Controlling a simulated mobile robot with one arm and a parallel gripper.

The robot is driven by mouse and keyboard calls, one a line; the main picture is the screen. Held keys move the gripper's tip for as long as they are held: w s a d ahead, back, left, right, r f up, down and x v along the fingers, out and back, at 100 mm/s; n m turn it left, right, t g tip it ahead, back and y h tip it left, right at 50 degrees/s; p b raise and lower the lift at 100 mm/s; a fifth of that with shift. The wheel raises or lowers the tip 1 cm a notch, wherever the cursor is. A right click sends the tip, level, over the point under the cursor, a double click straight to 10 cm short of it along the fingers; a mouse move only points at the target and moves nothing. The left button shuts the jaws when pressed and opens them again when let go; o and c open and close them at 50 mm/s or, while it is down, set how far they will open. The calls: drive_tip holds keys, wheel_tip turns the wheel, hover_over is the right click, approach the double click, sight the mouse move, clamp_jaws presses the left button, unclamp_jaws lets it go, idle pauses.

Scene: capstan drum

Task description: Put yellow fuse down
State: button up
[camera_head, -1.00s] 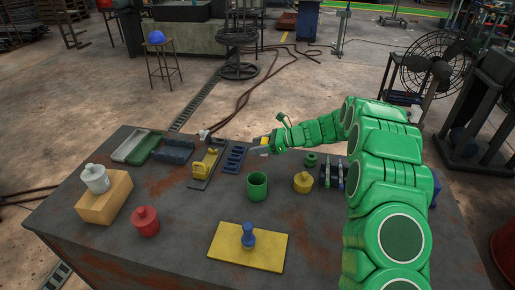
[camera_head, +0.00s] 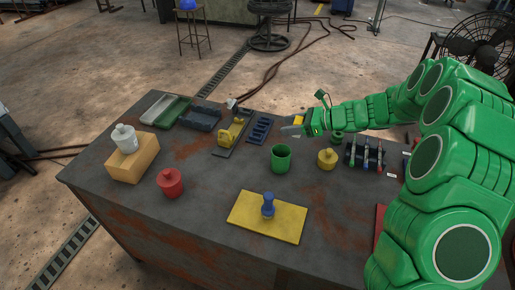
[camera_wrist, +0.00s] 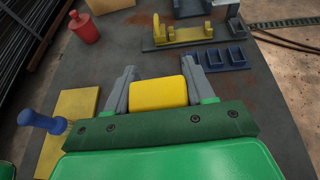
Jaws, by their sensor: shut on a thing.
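The yellow fuse (camera_wrist: 158,93) is a small yellow block between the two grey fingers of my gripper (camera_wrist: 159,92) in the wrist view. The gripper is shut on it. In the head view the fuse (camera_head: 299,120) shows at the tip of my green arm, and my gripper (camera_head: 294,128) is above the far right part of the table, near the dark blue slotted rack (camera_head: 258,130). The fuse appears held clear of the tabletop; the exact height cannot be told.
A yellow device (camera_head: 231,132) stands beside the rack.

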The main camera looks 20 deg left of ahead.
drive_tip(key=s+a+n+g+h, duration=0.1)
drive_tip(key=s+a+n+g, duration=0.2)
drive_tip(key=s, duration=1)
drive_tip(key=s+a+n+g+h, duration=0.2)
drive_tip(key=s+n+g, duration=0.1)
drive_tip(key=s, duration=1.1)
drive_tip(key=s+a+n+g+h, duration=0.1)
drive_tip(key=s+a+n+g, duration=0.15)
drive_tip(key=s, duration=1.05)
hover_over(199, 217)
drive_tip(key=s+d, duration=0.1)
wheel_tip(199, 217, down, 8)
drive_tip(key=shift+d+r, duration=0.1)
drive_tip(key=shift+d, duration=0.05)
drive_tip(key=shift+w+a+f, duration=0.4)
drive_tip(key=shift+a+f, duration=0.15)
drive_tip(key=shift+f, duration=0.25)
drive_tip(key=shift+a+f, duration=0.15)
drive_tip(key=shift+f, duration=1.5)
drive_tip(key=shift+f, duration=0.1)
drive_tip(key=o, duration=1.1)
